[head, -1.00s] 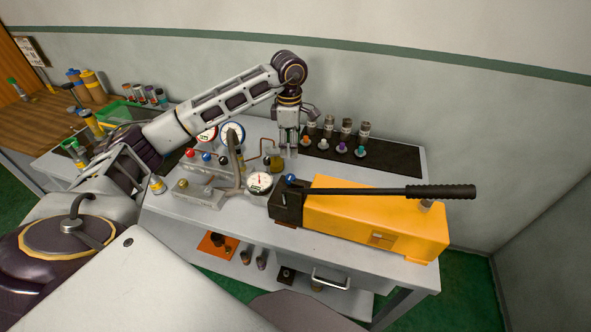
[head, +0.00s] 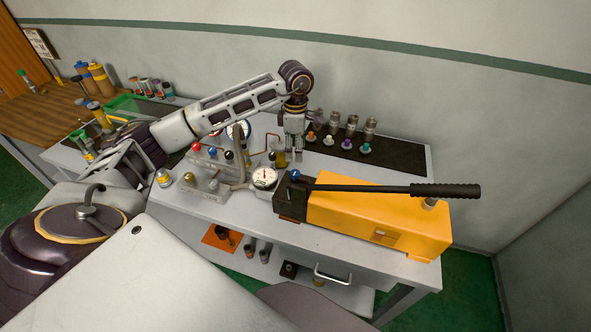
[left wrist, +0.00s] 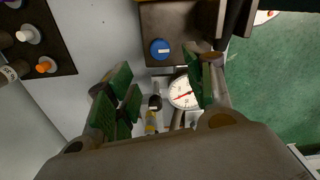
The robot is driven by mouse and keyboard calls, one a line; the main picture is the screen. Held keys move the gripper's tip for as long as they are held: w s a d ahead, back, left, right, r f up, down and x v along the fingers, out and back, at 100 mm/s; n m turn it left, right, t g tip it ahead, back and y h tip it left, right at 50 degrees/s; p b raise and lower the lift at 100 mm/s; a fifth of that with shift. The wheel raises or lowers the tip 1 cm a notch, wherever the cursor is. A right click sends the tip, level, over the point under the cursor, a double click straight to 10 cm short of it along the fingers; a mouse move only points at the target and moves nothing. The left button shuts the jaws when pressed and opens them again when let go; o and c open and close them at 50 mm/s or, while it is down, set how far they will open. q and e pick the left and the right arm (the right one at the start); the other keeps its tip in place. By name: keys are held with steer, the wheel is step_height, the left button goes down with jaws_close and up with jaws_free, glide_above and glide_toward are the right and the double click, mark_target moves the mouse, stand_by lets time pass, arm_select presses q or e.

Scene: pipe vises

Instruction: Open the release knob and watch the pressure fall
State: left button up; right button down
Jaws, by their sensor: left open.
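The hand pump has a yellow body (head: 380,218) and a black front block (head: 290,198). A round blue knob (head: 295,175) sits on that block, and it also shows in the left wrist view (left wrist: 160,49). The white-faced pressure gauge (head: 264,177) stands just left of the block; in the left wrist view (left wrist: 182,92) it has a red needle, its reading too small to tell. My left gripper (head: 295,154) points down behind the blue knob, apart from it. Its green-padded fingers (left wrist: 160,92) are open and empty. My right gripper is not in view.
The pump's long black lever (head: 400,190) reaches right over its body. Several capped fittings stand on a dark mat (head: 385,153) behind my gripper. A manifold with coloured knobs, pipes and another gauge (head: 239,130) stands to the left. Grey bench top is clear at the front.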

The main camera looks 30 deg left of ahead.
mark_target(296, 173)
arm_select(q)
step_height(296, 173, down, 9)
steer(key=shift+f+p, duration=0.15)
steer(key=shift+p, duration=0.85)
steer(key=shift+f, duration=0.5)
steer(key=shift+c, duration=0.2)
steer(key=c, duration=1)
